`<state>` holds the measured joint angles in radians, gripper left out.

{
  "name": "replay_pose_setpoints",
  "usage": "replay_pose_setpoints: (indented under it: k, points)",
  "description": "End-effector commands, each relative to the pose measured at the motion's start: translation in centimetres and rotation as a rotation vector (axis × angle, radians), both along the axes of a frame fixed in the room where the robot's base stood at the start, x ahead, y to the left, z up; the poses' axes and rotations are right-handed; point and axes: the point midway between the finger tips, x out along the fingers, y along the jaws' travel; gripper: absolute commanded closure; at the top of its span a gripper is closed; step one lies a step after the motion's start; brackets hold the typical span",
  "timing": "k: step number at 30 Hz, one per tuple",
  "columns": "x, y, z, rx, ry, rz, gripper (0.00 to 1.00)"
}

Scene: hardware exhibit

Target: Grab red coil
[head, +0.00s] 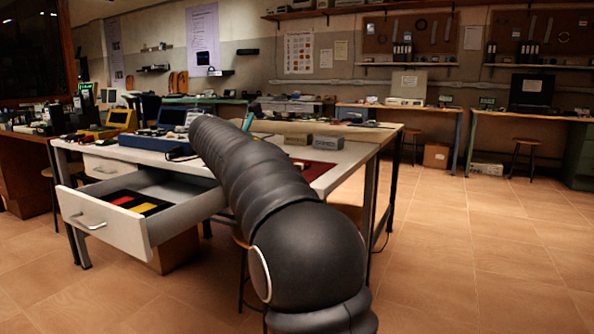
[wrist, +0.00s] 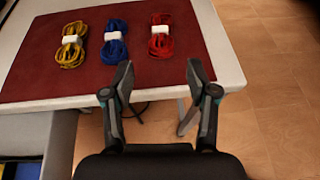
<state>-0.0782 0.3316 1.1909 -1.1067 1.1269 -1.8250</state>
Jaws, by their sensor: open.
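In the wrist view a red coil (wrist: 161,42) with a white band lies on a dark red mat (wrist: 40,85) on the table. It is the rightmost of three coils, with a blue coil (wrist: 114,46) and a yellow coil (wrist: 72,52) to its left. My gripper (wrist: 158,82) is open and empty. Its fingertips show below the red coil in the picture, apart from it, near the table's front edge. In the head view my arm hides the coils; part of the mat shows to its right (head: 320,168).
The white table (head: 345,155) has an open drawer (head: 110,228) at its front left, holding red, yellow and black items. Grey blocks (head: 298,139) and a blue device (head: 165,135) stand on the table.

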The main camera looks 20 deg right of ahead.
Motion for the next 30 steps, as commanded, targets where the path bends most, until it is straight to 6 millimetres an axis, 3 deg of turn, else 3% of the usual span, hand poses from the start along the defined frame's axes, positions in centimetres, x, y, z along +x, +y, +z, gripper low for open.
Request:
replay_pose_setpoints:
  k: [12, 23, 30]
  points:
    - [3.4, -5.2, -2.7, -0.003, 0.005, -0.002, 0.42]
    - [4.5, -6.9, -3.5, -0.002, 0.003, -0.002, 0.42]
    - [6.2, -9.5, -4.8, -0.002, 0.004, -0.003, 0.42]
